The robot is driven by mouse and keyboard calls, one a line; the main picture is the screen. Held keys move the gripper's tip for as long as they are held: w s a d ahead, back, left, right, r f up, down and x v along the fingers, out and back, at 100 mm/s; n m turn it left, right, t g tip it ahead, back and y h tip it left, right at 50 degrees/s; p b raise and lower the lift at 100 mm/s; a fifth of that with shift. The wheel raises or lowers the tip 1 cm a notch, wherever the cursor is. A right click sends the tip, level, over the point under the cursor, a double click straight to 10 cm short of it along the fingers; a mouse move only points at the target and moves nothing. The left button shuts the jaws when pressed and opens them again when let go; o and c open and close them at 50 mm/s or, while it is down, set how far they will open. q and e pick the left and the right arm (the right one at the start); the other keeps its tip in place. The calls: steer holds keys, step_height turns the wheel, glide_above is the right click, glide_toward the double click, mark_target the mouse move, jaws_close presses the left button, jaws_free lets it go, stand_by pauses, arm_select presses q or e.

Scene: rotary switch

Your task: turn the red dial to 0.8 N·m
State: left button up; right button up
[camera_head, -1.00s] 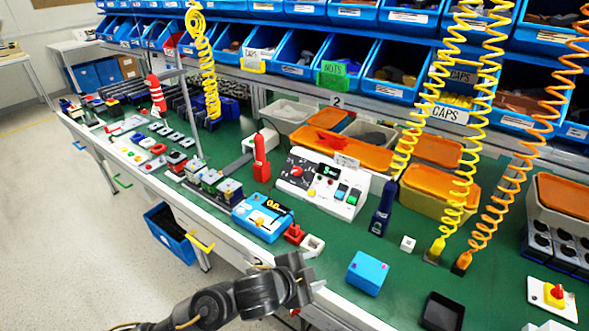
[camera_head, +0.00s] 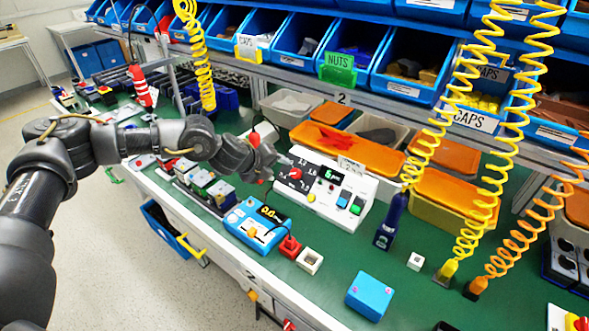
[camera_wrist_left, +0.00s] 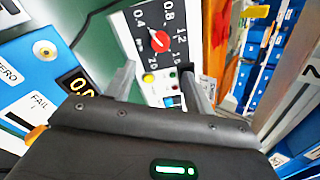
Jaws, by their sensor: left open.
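The red dial (camera_head: 296,173) is on the black scale plate at the left of a white sloped control box. In the left wrist view the dial (camera_wrist_left: 159,41) is ringed by white marks, among them 0.4, 0.8, 1.2 and 2.0. I cannot tell for certain which mark its pointer faces. My left gripper (camera_head: 268,167) is just left of the dial in the head view. In the left wrist view its two fingers (camera_wrist_left: 160,84) are apart and empty, with the dial beyond them, apart from them. My right gripper is not in view.
The control box also has a small green display (camera_head: 332,174) and coloured buttons. A blue meter (camera_head: 256,226) stands in front of it, to the left. A dark blue tool (camera_head: 390,222) is at its right. A blue block (camera_head: 369,294) lies on open green bench.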

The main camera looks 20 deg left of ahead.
mark_target(294, 174)
arm_select(q)
steer(key=p+x, duration=0.1)
steer(key=x, duration=0.9)
steer(key=shift+w+a+f, duration=0.1)
steer(key=shift+w+f, duration=0.1)
steer(key=shift+w, duration=0.15)
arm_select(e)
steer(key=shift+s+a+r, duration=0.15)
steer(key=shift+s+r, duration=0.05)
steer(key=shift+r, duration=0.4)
arm_select(q)
steer(key=c, duration=1)
steer(key=shift+m, duration=0.3)
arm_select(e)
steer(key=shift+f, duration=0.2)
